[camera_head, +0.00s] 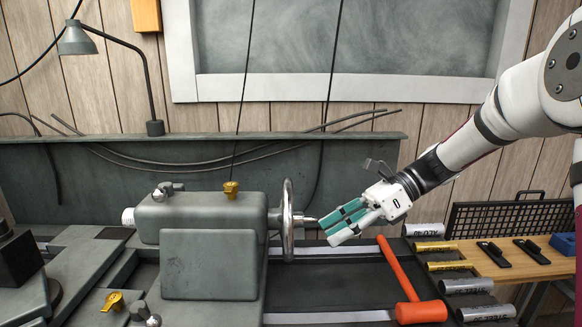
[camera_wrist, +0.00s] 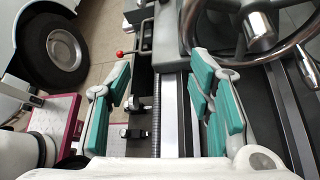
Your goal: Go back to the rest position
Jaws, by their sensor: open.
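My gripper (camera_head: 345,222) has white fingers with green pads and reaches in from the right in the head view. It is just right of the handwheel (camera_head: 288,220) of the grey lathe-like machine. In the wrist view my gripper (camera_wrist: 165,95) has its fingers spread wide with nothing between them. The handwheel (camera_wrist: 258,30) shows at the upper right there, beyond the right finger. Whether a finger touches the wheel or its spindle cannot be told.
The grey machine (camera_head: 198,225) fills the left and centre. An orange mallet (camera_head: 408,285) lies on its bed, below my gripper. Several labelled metal cylinders (camera_head: 467,286) lie at the right. A wooden table (camera_head: 480,258) holds black clips and a blue item. A lamp (camera_head: 80,40) stands at the left.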

